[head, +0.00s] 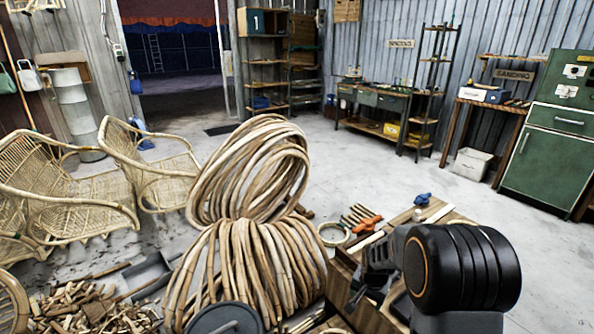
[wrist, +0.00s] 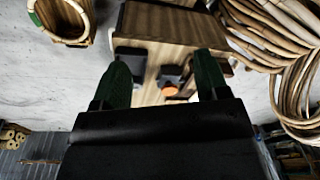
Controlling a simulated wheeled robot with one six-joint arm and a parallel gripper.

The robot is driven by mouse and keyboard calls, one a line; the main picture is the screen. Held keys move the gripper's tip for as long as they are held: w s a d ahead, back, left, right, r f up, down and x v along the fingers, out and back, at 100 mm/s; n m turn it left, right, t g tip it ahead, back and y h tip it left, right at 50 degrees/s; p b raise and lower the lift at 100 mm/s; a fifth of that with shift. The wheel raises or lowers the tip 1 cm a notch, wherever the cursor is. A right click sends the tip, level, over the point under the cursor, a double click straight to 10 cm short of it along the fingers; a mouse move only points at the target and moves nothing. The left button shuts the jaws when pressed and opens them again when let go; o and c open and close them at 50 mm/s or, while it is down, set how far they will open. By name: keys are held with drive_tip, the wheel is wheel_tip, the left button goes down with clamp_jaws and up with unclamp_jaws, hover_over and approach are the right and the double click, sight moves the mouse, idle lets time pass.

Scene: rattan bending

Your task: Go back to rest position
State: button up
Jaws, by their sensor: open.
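My gripper (wrist: 162,78) shows in the wrist view with its two dark green fingers spread wide apart. Nothing is held between the fingers. Beyond them lies a wooden bench top (wrist: 165,28) with small dark blocks (wrist: 172,75) and a round orange piece (wrist: 169,91) on it. In the head view my arm (head: 462,270) reaches over the wooden workbench (head: 440,212) at the lower right. Its black, ribbed joint hides part of the bench, and the fingertips are hard to make out there.
Large rattan coils (head: 255,170) stand left of the bench. Wicker chairs (head: 60,195) and a pile of wood scraps (head: 85,305) lie farther left. An orange-handled tool (head: 367,225) and a blue item (head: 422,199) are on the bench. The concrete floor (head: 400,175) behind is clear.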

drive_tip(key=s+a+r+n+p, duration=0.1)
drive_tip(key=s+r+p, duration=0.3)
drive_tip(key=r, duration=0.7)
drive_tip(key=s+a+r+n+t+p, duration=0.1)
drive_tip(key=s+r+n+p, duration=0.2)
drive_tip(key=r, duration=0.8)
drive_tip(key=s+a+r+n+t+p, duration=0.1)
drive_tip(key=s+r+n+p, duration=0.2)
drive_tip(key=s+r+p, duration=0.4)
drive_tip(key=shift+s+a+r, duration=0.4)
drive_tip(key=shift+s+r, duration=1.2)
drive_tip(key=shift+r, duration=0.8)
